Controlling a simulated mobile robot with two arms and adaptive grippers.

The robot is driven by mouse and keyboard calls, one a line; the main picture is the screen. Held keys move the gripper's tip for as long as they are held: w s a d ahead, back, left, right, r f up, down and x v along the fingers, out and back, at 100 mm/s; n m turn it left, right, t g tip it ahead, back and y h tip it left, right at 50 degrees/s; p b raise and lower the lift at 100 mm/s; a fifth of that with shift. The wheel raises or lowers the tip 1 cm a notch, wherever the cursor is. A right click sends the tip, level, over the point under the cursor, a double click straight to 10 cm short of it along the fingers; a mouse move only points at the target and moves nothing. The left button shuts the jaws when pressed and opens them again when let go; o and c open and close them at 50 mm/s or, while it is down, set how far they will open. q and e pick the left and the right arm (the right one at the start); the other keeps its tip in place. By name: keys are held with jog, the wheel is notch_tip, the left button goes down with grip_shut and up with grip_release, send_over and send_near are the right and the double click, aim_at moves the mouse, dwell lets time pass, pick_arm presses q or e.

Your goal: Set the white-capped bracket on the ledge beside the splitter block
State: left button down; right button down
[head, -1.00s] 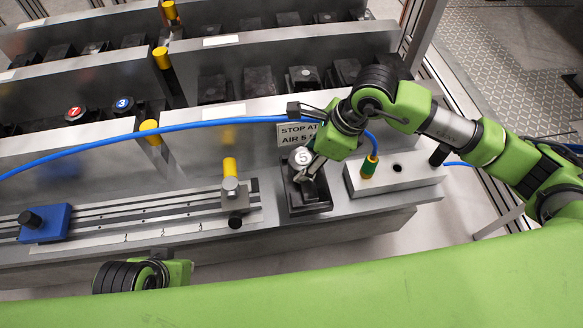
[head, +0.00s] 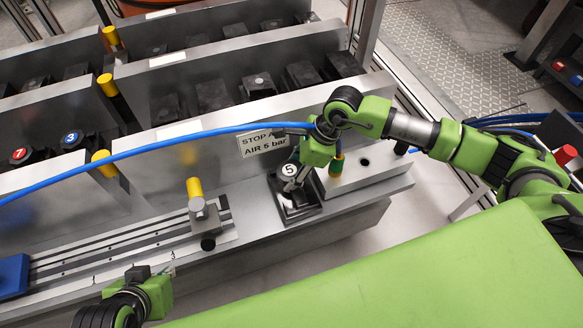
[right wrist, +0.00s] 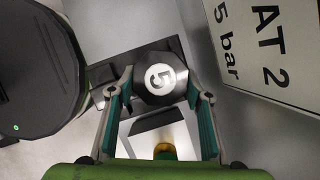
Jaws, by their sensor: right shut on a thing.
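The white-capped bracket is a black part with a round white cap marked 5 (head: 289,170) and a dark square base (head: 300,213). It stands upright on the metal ledge (head: 256,216), at the left of the splitter block (head: 378,178). In the head view its base looks very close to the block; I cannot tell whether they touch. My right gripper (head: 292,180) is shut on the bracket. In the right wrist view its fingers (right wrist: 160,92) flank the capped top (right wrist: 160,77). My left gripper (head: 160,275) is low at the left, away from the bracket, its fingers unclear.
A sign (head: 262,143) hangs behind the bracket. A rail with a yellow-topped clamp (head: 197,200) lies left. Bins behind hold dark parts, some capped 7 (head: 18,154) and 3 (head: 71,137).

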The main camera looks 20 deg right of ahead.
pick_arm(q)
jog(key=shift+w+d+r, duration=0.1)
jog(key=shift+w+r, duration=0.1)
jog(key=shift+w, duration=0.15)
pick_arm(e)
jog(key=shift+w+a, duration=0.1)
pick_arm(q)
jog(key=shift+w+t, duration=0.1)
jog(key=shift+t, duration=0.2)
pick_arm(e)
jog(key=c, duration=1.1)
grip_release()
jog(key=shift+f, duration=0.2)
